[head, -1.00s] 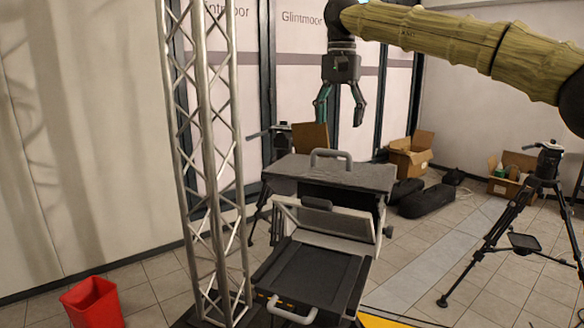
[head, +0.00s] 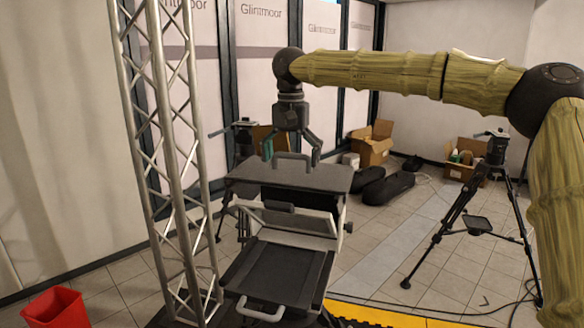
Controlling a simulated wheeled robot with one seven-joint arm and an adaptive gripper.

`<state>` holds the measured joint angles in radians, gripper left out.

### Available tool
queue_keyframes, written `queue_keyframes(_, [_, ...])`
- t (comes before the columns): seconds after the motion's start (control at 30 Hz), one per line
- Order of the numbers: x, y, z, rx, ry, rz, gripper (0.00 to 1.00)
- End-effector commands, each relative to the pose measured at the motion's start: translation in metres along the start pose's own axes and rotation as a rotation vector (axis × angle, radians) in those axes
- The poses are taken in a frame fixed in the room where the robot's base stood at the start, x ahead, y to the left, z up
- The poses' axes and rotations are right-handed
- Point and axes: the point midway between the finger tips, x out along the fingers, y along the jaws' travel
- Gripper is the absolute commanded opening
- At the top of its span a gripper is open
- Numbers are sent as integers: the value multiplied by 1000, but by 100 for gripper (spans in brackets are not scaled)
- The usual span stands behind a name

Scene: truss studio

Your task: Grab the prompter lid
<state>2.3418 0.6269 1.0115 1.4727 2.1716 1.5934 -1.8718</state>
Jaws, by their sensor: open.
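The prompter lid (head: 310,178) is a flat dark grey panel with an upright loop handle (head: 292,158) on top. It lies level on top of the prompter (head: 285,219), a pale-framed unit with a black front tray (head: 275,272). My gripper (head: 291,158) points straight down over the lid. Its two fingers are spread apart, one to each side of the handle in the picture, with tips near handle height. I cannot tell whether the fingers touch the handle.
A metal truss (head: 172,150) stands close on the left. A red bin (head: 55,308) is at lower left. A black tripod (head: 470,215) stands right. Cardboard boxes (head: 371,148) and black bags (head: 388,186) lie on the floor behind. The tiled floor between prompter and tripod is clear.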

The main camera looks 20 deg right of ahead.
Motion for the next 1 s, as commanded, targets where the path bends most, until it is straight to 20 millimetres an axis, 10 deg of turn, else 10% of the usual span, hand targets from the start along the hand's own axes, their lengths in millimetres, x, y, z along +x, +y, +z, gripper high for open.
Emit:
queue_keyframes(0.33, [6, 1, 0, 1, 1, -1, 100])
queue_keyframes(0.57, [6, 1, 0, 1, 0, -1, 61])
queue_keyframes(1.0, [0, 0, 0, 2, 1, -2, 61])
